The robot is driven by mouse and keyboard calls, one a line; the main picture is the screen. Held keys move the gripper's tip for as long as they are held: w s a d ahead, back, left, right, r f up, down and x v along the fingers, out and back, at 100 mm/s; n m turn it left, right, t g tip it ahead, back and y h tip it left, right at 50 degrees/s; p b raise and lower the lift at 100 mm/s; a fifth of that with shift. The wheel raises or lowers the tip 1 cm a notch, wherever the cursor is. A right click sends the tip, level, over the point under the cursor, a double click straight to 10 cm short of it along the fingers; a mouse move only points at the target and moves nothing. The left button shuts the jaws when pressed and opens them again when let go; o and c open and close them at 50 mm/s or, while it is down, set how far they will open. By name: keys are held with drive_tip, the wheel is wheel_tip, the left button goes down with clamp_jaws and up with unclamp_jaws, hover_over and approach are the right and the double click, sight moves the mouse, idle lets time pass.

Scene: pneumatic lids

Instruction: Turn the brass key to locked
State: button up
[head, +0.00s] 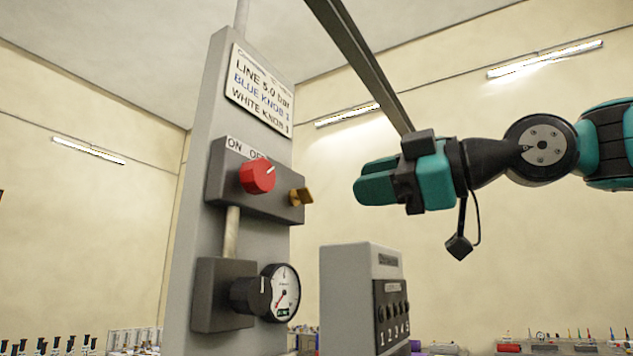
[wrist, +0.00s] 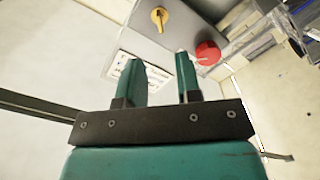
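The brass key (head: 301,196) sticks out of the right part of a grey switch box on the tall grey panel. It also shows in the wrist view (wrist: 159,17), beyond my fingers at the top. A red knob (head: 257,176) sits left of the key on the same box, under an ON/OFF label. In the wrist view the red knob (wrist: 207,52) is to the right of the key. My gripper (head: 362,188) is right of the key in the head view, apart from it. In the wrist view its two teal fingers (wrist: 163,75) stand apart with nothing between them.
A pressure gauge (head: 284,292) is mounted below the switch box. A sign (head: 259,92) is on the panel above. A grey box with numbered parts (head: 361,262) stands to the right, below my gripper. A dark beam (head: 365,65) runs behind my gripper.

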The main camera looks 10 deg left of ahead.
sight(310, 194)
drive_tip(key=p+x, duration=0.3)
drive_tip(key=x, duration=0.5)
drive_tip(key=shift+w+a, duration=0.1)
drive_tip(key=shift+a, duration=0.25)
clamp_jaws()
